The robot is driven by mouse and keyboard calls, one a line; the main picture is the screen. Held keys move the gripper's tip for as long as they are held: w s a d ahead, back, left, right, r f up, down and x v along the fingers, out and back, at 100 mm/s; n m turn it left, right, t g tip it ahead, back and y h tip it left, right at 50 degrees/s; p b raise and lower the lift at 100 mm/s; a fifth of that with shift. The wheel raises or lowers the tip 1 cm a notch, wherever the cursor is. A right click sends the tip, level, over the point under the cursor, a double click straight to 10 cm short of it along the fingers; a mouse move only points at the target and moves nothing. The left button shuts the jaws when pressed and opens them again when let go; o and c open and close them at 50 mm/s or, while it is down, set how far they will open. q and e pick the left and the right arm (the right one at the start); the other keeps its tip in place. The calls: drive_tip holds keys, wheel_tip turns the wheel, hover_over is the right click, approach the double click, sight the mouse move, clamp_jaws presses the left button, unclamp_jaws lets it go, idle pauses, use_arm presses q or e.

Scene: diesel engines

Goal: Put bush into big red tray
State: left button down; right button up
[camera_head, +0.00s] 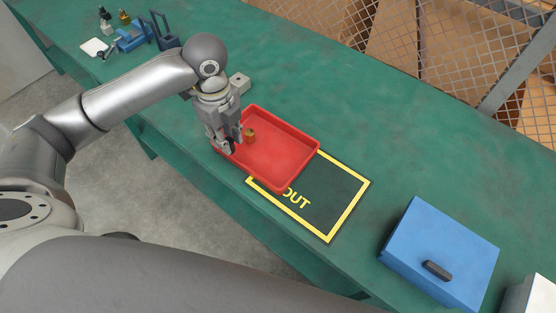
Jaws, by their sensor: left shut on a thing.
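The big red tray (283,160) lies on the green workbench, partly over the yellow-framed OUT area. The bush (249,136), a small brass-coloured cylinder, shows over the left part of the tray floor at the fingers of my left gripper (236,144). My left gripper points down over the tray's left end and is shut on the bush. The fingers hide part of the tray's left rim. I cannot tell how far the bush is above the tray floor. My right gripper is not in view.
A blue box with a dark handle (441,250) stands at the lower right. Blue fixtures (131,40) and small parts sit at the far left. A small grey block (239,82) lies behind the gripper. A mesh fence (440,40) runs behind the bench. The OUT area (335,200) is mostly bare.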

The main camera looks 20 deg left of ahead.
use_arm(q)
drive_tip(key=w+d+f, duration=0.6)
drive_tip(key=w+d+f+p, duration=0.1)
drive_tip(key=w+d+f, duration=0.1)
drive_tip(key=d+f, duration=0.1)
drive_tip(key=shift+w+d+f, duration=0.3)
drive_tip(key=shift+w+d, duration=0.1)
drive_tip(key=shift+d, duration=0.15)
wheel_tip(320, 180, down, 4)
drive_tip(key=shift+w+d+r+p, duration=0.15)
drive_tip(key=shift+r+p, duration=0.1)
drive_tip(key=shift+p, duration=0.15)
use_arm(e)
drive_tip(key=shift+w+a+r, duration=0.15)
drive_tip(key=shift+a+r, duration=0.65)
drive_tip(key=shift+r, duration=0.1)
use_arm(q)
drive_tip(key=shift+f, duration=0.15)
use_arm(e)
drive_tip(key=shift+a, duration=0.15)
use_arm(q)
drive_tip(key=c, duration=1.2)
unclamp_jaws()
drive_tip(key=shift+c, duration=0.2)
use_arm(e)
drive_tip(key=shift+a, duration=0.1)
